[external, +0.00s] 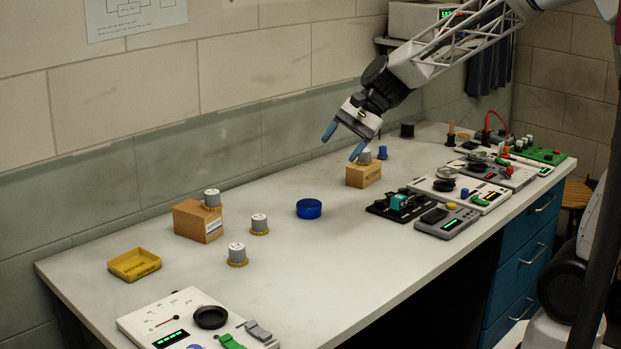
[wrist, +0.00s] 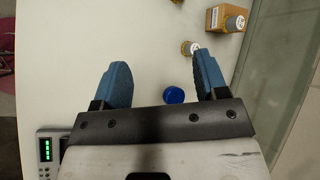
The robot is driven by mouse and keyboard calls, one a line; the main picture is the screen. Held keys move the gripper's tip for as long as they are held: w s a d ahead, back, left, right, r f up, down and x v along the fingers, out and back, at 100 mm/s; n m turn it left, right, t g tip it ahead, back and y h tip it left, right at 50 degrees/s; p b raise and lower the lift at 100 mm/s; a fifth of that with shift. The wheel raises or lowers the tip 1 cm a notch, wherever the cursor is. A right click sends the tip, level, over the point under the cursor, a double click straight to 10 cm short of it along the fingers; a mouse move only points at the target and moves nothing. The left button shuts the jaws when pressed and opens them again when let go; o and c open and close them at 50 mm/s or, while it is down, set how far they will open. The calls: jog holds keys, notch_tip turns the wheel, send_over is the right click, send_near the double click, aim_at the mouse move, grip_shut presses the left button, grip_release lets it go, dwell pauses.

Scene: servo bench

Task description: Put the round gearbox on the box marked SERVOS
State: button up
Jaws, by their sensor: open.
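Two silver cylindrical gearboxes with yellow bases stand on the bench in the external view, one farther back (external: 259,224) and one nearer (external: 237,254). Another silver unit (external: 212,198) sits on a cardboard box (external: 193,222) with a blue-edged label. A smaller box (external: 363,176) with unclear printing carries a small grey piece (external: 365,157). I cannot read SERVOS on either box. My gripper (external: 343,142) is open and empty, above and left of the smaller box. In the wrist view, a gearbox (wrist: 187,48) shows beside the right fingertip of my gripper (wrist: 162,60).
A blue round container (external: 308,209) stands mid-bench; it shows between the fingers in the wrist view (wrist: 174,95). A yellow tray (external: 134,265) lies at left. A white meter panel (external: 185,320) is in front. Several devices crowd the right side. The middle front is clear.

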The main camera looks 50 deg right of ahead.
jog(key=s+d+n+h, duration=0.4)
jog(key=s+d, duration=0.3)
jog(key=s, duration=0.6)
jog(key=s+d+r+n+h, duration=0.1)
jog(key=s+d+n+h, duration=0.3)
jog(key=s, duration=0.9)
jog(key=d+n, duration=0.3)
jog(key=shift+s+d+r+n, duration=0.2)
jog(key=shift+d+n, duration=0.05)
jog(key=shift+n, duration=0.05)
